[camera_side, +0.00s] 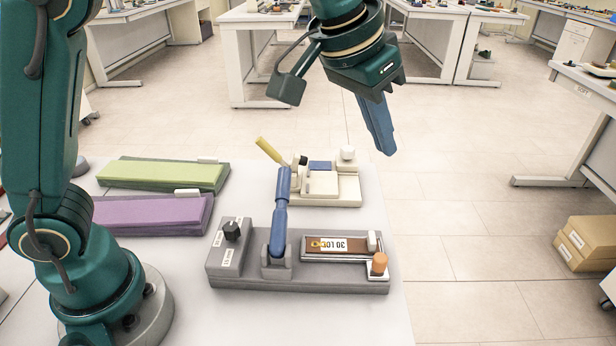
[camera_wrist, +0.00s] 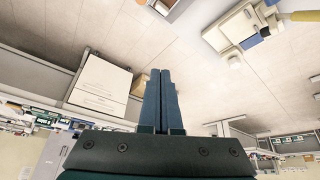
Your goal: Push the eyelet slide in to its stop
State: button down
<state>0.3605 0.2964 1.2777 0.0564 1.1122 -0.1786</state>
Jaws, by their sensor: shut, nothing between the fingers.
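A grey test fixture (camera_side: 235,278) sits on the white table in the side view. A brown strip (camera_side: 350,245) with a brass eyelet and a printed label lies in its right-hand channel. An orange knob (camera_side: 379,264) stands at the channel's right end, on what looks like the eyelet slide. How far the slide sits from its stop I cannot tell. My gripper (camera_side: 388,150) is shut and empty, high above and behind the fixture, clear of it. In the wrist view its blue fingers (camera_wrist: 160,75) are together.
A blue lever (camera_side: 281,215) stands upright on the grey fixture, left of the channel. A black knob (camera_side: 232,230) is at its left end. A cream fixture (camera_side: 345,190) with a yellow handle stands behind. Green (camera_side: 165,174) and purple (camera_side: 150,214) pads lie left.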

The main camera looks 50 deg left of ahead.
jog(key=m+g, duration=0.1)
send_over(387, 266)
notch_tip(387, 266, down, 7)
jog(key=w+x, duration=0.1)
jog(key=x, duration=0.9)
jog(key=shift+s+a+r, duration=0.1)
jog(key=shift+s+a, duration=0.05)
jog(key=shift+s, duration=0.6)
jog(key=shift+s+a+r, duration=0.1)
jog(key=shift+s+a, duration=0.1)
jog(key=shift+s, duration=0.5)
jog(key=shift+s+a+r, duration=0.1)
jog(key=shift+s+a, duration=0.05)
jog(key=shift+s, duration=0.6)
jog(key=s+a, duration=0.6)
jog(key=shift+s+a, duration=0.25)
jog(key=shift+f, duration=0.1)
